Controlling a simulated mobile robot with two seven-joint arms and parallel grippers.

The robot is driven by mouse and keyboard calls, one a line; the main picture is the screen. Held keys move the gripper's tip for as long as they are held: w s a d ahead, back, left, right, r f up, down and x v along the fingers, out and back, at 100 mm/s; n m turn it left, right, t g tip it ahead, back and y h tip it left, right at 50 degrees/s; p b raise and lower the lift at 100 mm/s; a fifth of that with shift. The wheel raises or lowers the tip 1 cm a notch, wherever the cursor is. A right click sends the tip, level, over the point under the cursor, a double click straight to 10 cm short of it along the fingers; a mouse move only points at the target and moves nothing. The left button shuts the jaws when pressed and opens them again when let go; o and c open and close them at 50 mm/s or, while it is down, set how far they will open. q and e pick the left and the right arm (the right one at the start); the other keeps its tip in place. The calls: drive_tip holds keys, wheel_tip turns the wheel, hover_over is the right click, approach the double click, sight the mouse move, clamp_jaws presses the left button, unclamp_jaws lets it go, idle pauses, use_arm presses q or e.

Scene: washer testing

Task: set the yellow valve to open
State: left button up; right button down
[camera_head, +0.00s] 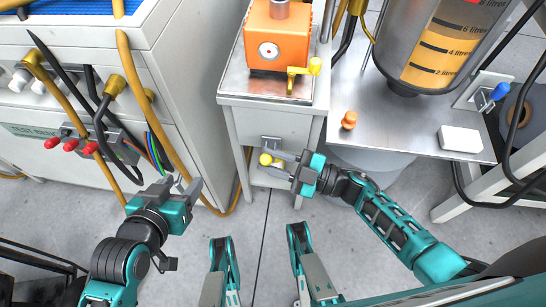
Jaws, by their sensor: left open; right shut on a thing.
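A yellow-knobbed valve (266,159) sits on a grey plate on the front of the narrow white cabinet, below its top. My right gripper (276,161) reaches it from the right and is shut on its yellow knob or lever. The fingers hide part of the handle, so its exact angle is hard to read. My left gripper (181,186) is open and empty, to the left of the cabinet above the floor.
An orange unit (277,39) with a yellow lever (300,71) stands on the cabinet. A metal table (400,125) on the right holds an orange knob (349,120) and a white block (460,139). Hoses hang from the test bench (180,95) near my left gripper.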

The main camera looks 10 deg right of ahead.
drive_tip(key=c, duration=0.9)
unclamp_jaws()
drive_tip(key=shift+o, duration=0.2)
drive_tip(key=shift+d, duration=0.1)
drive_tip(key=p+v, duration=0.1)
drive_tip(key=v, duration=1.1)
drive_tip(key=shift+s+d, duration=0.25)
drive_tip(key=shift+d, duration=0.1)
